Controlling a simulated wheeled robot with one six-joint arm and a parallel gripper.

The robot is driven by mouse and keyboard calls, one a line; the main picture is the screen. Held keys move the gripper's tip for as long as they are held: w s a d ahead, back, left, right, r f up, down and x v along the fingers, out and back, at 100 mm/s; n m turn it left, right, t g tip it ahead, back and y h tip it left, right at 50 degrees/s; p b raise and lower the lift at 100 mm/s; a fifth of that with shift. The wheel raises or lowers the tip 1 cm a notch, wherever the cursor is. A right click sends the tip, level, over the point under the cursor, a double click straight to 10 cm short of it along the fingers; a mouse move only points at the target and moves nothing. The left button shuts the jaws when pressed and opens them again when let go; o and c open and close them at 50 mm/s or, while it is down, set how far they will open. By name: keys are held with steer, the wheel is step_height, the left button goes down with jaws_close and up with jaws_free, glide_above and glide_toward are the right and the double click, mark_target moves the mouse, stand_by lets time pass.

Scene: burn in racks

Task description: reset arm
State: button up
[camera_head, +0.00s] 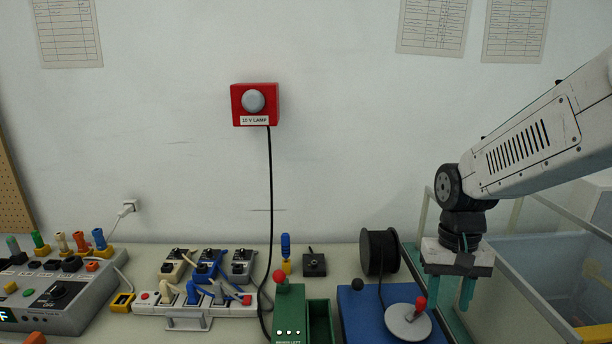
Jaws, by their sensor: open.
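My gripper (466,293) hangs at the right of the head view with its teal fingers pointing down. The fingers are apart and nothing shows between them. It is in front of the glass-walled bin, to the right of the black spool (380,251) and the blue base (352,317). My arm reaches in from the right edge. The lower fingertips are seen against the bin's edge, and their height above it is hard to tell.
A bin (540,262) with clear walls stands at the right. The bench holds a power strip (180,308) with plugs, a grey control box (75,300), a green box (290,308) and a grey disc (407,322). A red lamp box (270,92) hangs on the wall. Space above the bench is clear.

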steer(key=s+r+n+t, duration=0.1)
steer(key=s+r, duration=0.3)
steer(key=s, duration=0.4)
steer(key=s+r+n+t, duration=0.1)
steer(key=s+r, duration=0.3)
steer(key=s, duration=0.5)
steer(key=shift+a+r+t, duration=0.15)
steer(key=shift+r+t, duration=0.25)
steer(key=shift+t, duration=0.1)
